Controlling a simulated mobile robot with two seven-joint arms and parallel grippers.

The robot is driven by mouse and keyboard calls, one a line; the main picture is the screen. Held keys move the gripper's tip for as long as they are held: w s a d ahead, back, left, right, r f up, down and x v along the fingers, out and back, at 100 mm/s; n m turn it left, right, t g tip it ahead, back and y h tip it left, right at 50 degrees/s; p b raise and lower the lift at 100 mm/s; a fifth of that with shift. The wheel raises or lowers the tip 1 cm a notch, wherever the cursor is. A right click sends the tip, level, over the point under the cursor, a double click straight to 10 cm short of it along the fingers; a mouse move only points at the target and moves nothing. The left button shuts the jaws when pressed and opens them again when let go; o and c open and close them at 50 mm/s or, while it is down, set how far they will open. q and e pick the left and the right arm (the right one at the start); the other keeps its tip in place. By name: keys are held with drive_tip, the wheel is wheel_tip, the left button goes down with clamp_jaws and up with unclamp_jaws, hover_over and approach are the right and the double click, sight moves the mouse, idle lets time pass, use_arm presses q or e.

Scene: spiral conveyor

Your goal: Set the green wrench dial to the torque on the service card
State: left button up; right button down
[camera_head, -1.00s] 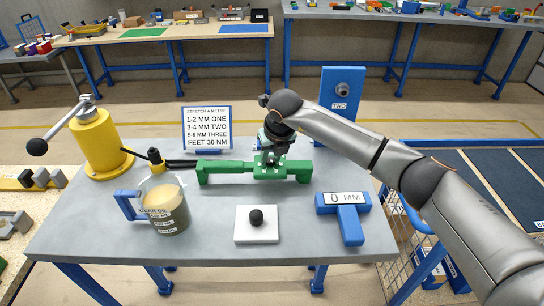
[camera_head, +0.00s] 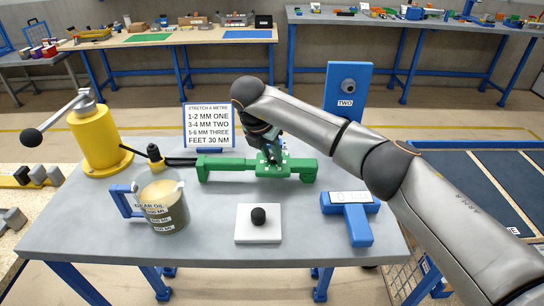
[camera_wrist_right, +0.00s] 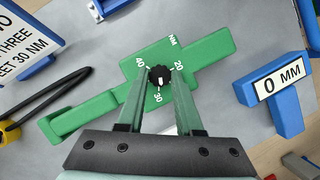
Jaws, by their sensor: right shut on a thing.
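The green wrench (camera_head: 220,167) lies across the grey table, and its body also shows in the wrist view (camera_wrist_right: 210,55). Its black dial (camera_wrist_right: 160,75) sits between the fingertips of my right gripper (camera_wrist_right: 160,78), which is shut on it. The dial's white mark points down at the printed 30; 40 is to its upper left and 20 to its upper right. In the head view my right gripper (camera_head: 271,155) comes down on the wrench body and hides the dial. The service card (camera_head: 209,127) stands behind and reads "FEET 30 NM". My left gripper is not in view.
A jug of gear oil (camera_head: 162,205), a yellow lever pump (camera_head: 96,140) and a white block with a black knob (camera_head: 258,222) stand on the table. A blue gauge (camera_head: 350,215) is at right; it reads 0 MM in the wrist view. A blue "TWO" post (camera_head: 346,88) stands behind.

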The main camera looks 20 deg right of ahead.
drive_tip(key=shift+m, duration=0.5)
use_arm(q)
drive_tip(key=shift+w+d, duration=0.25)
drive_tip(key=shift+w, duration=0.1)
use_arm(e)
drive_tip(key=shift+m, duration=0.3)
use_arm(q)
drive_tip(key=shift+b, duration=0.3)
use_arm(e)
drive_tip(key=shift+w+g+h, duration=0.1)
drive_tip(key=shift+g+h, duration=0.2)
drive_tip(key=c, duration=0.7)
unclamp_jaws()
drive_tip(key=shift+c, duration=0.2)
drive_tip(key=shift+o, duration=0.9)
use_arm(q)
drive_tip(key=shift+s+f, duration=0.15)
